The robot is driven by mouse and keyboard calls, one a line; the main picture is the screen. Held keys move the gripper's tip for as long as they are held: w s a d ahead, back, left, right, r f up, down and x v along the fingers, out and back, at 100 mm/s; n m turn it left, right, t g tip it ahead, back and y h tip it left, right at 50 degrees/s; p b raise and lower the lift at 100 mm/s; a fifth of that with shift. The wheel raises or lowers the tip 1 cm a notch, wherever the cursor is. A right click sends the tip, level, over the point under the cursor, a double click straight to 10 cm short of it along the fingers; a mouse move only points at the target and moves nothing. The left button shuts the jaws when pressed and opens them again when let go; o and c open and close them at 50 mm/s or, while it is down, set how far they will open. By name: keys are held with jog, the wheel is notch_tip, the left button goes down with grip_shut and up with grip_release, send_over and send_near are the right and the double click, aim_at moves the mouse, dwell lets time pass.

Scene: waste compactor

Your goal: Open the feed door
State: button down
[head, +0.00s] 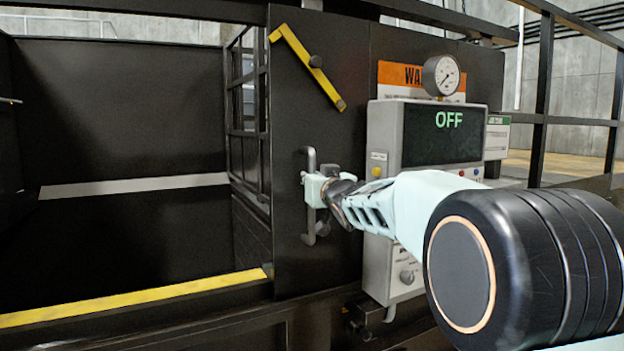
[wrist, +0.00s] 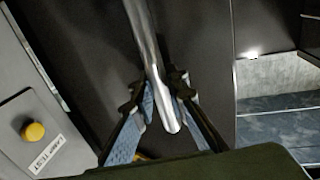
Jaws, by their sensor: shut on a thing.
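The feed door (head: 297,125) is a dark upright panel in the middle of the head view, with a slanted yellow bar (head: 308,66) near its top. A wide opening into a dark chamber shows left of the panel. The door's vertical grey metal handle (head: 312,160) also shows in the wrist view (wrist: 143,35). My gripper (head: 313,190) is shut on this handle around its middle. In the wrist view my gripper's two fingers (wrist: 160,95) lie on either side of the bar, and its rounded end sticks out between them. The fingers hide part of the handle.
A grey control box (head: 380,150) with a screen reading OFF (head: 445,134) stands close right of the door, behind my arm. A pressure gauge (head: 441,75) sits on top. A yellow button (wrist: 33,131) is on the box. A yellow-edged sill (head: 135,297) runs below the opening.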

jog(key=shift+d+f, duration=0.1)
jog(key=shift+d, duration=0.05)
jog(key=c, duration=1.9)
grip_release()
jog(key=shift+s, duration=0.1)
jog(key=s+d, duration=0.2)
jog(key=s, duration=0.9)
jog(key=shift+s+d, duration=0.15)
jog(key=shift+s, duration=0.15)
